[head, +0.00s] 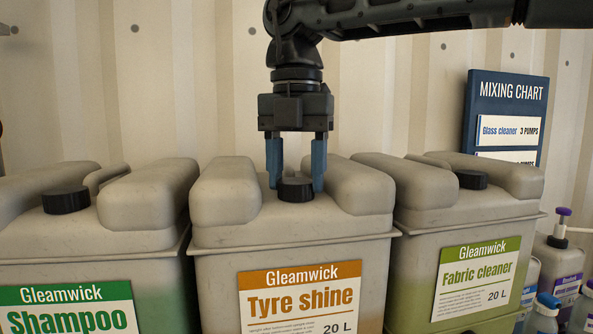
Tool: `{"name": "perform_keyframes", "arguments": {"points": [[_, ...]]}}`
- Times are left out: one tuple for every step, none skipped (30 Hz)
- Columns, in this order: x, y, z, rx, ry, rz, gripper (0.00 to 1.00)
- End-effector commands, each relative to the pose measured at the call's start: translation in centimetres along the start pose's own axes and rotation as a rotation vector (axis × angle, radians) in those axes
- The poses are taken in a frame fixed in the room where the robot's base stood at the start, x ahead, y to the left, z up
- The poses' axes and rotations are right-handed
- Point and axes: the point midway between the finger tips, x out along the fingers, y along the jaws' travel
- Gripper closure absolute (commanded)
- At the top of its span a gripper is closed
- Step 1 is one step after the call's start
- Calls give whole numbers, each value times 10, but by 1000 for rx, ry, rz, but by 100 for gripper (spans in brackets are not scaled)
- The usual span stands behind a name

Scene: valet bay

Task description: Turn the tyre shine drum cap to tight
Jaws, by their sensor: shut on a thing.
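The tyre shine drum (215,264) stands in the middle, a beige container with an orange and white "Tyre shine" label. Its black ribbed cap (296,190) sits on top, in the recess between two raised shoulders. My gripper (296,184) points straight down over the drum, with one blue finger on each side of the cap. It is shut on the cap. The fingers hide part of the cap's sides. I see no mark that tells how tight the cap is.
A shampoo drum (150,256) with a black cap (66,200) stands close on the left. A fabric cleaner drum (415,258) with its own cap (471,179) stands close on the right. Small bottles (545,312) crowd the lower right. A mixing chart (485,92) hangs on the corrugated wall behind.

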Motion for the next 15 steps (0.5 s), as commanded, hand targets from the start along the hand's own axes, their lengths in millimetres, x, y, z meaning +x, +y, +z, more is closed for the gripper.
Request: {"name": "perform_keyframes", "arguments": {"points": [[-2, 0, 1, 2, -4, 3, 76], [-2, 0, 1, 2, -4, 3, 76], [-2, 0, 1, 2, -3, 3, 44], [-2, 0, 1, 2, -3, 3, 41], [-2, 0, 1, 2, -3, 3, 38], [-2, 0, 0, 1, -3, 3, 35], [-2, 0, 0, 1, -2, 2, 35], [-1, 0, 0, 1, -2, 2, 35], [-1, 0, 0, 1, -2, 2, 35], [-1, 0, 0, 0, -2, 2, 35], [-1, 0, 0, 0, -1, 1, 35], [-1, 0, 0, 0, -1, 1, 35], [-1, 0, 0, 0, -1, 1, 35], [-2, 0, 0, 0, -2, 1, 35], [-4, 0, 0, 0, -2, 2, 35]]}}
